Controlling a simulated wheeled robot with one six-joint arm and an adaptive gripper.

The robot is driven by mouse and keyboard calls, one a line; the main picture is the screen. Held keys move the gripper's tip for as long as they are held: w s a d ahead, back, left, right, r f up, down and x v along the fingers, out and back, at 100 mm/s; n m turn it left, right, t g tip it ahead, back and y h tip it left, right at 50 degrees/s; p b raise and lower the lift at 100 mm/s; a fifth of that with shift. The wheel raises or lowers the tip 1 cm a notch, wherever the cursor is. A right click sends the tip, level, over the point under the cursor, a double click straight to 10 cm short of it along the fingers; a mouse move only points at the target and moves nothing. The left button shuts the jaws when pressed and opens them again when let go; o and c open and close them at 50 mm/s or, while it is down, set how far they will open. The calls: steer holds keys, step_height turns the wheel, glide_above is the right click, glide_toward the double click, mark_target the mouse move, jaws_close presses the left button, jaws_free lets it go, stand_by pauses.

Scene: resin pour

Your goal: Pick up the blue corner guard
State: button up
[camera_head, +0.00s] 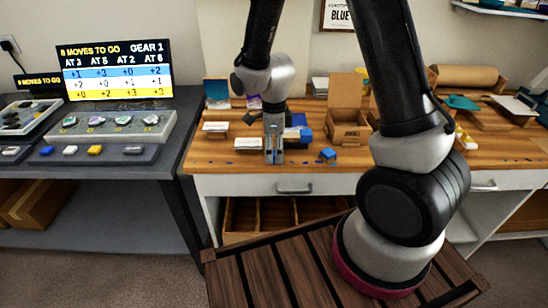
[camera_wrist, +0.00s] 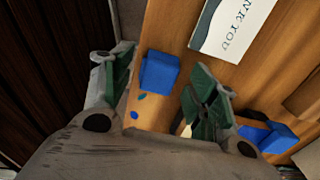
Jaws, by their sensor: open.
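My gripper (camera_head: 273,158) is open and points down over the front part of the wooden desk. In the wrist view its two green-padded fingers (camera_wrist: 156,70) stand apart. A small blue block-like piece (camera_wrist: 158,73) shows between them near the desk's front edge, with no visible contact. A second blue piece (camera_wrist: 268,137) with an angled shape lies beyond the other finger, partly hidden. In the head view a small blue piece (camera_head: 328,154) lies right of my gripper, and more blue (camera_head: 304,134) shows behind it. I cannot tell for sure which is the corner guard.
A white printed card (camera_wrist: 232,28) lies near the fingers; white cards (camera_head: 248,144) also show left of my gripper. An open cardboard box (camera_head: 348,120) stands behind right. Small blue bits (camera_wrist: 134,115) lie along the front edge. A dark table (camera_head: 180,130) with a screen stands left.

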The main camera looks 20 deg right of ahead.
steer(key=shift+f, duration=0.15)
steer(key=c, duration=0.8)
